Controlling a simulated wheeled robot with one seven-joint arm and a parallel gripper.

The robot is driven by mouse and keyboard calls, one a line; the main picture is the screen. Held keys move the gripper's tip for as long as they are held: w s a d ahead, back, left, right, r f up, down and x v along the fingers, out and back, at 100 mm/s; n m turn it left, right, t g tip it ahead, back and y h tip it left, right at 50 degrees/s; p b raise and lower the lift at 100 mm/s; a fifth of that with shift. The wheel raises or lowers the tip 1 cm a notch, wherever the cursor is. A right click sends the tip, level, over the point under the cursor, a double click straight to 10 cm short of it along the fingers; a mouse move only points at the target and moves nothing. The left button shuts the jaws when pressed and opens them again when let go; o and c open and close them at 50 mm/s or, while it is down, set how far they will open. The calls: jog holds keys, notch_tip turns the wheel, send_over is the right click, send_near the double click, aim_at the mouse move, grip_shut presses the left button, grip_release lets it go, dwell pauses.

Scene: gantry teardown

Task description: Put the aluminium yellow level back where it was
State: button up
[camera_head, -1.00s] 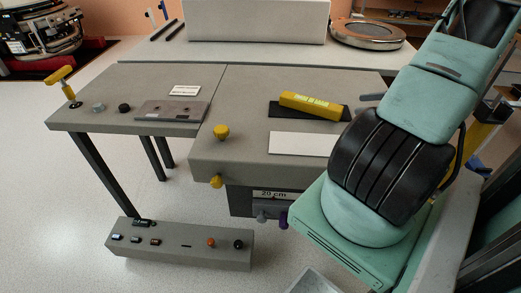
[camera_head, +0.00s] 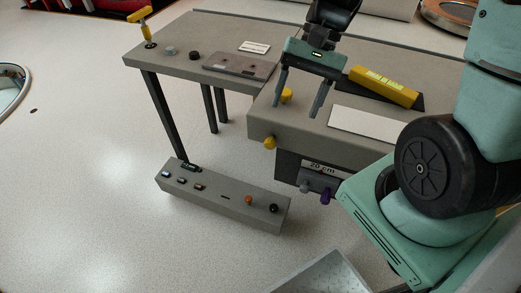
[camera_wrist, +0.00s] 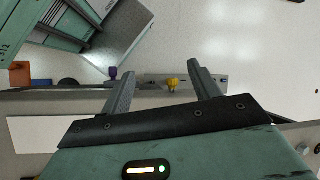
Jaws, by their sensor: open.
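The yellow level (camera_head: 384,86) lies on the table's right part, partly over a flat black pad (camera_head: 420,104) in the head view. My gripper (camera_head: 299,103) points down over the front of the table, to the left of the level and apart from it. Its two fingers are spread with nothing held between them. A yellow knob (camera_head: 287,95) shows between the fingers, behind them. In the wrist view my gripper (camera_wrist: 160,70) is open too, and the level is not seen there.
A white plate (camera_head: 368,131) lies in front of the level. A grey-brown plate (camera_head: 240,63), small knobs and a yellow-handled tool (camera_head: 141,16) occupy the table's left part. Below stands a grey box (camera_head: 222,197) with several small parts on top. Floor at left is clear.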

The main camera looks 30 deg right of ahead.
jog(key=s+a+r+n+t+h, duration=0.1)
jog(key=s+a+n+h, duration=0.1)
jog(key=s+a+n, duration=0.3)
jog(key=s+a+r+n+t+h, duration=0.1)
jog(key=s+a+n+h, duration=0.1)
jog(key=s+a+n, duration=0.3)
jog(key=a+n, duration=0.4)
jog(key=shift+a+r+n+h, duration=0.15)
jog(key=shift+r+n+h, duration=0.15)
jog(key=shift+n, duration=0.1)
notch_tip(320, 180, up, 7)
jog(key=p, duration=0.7)
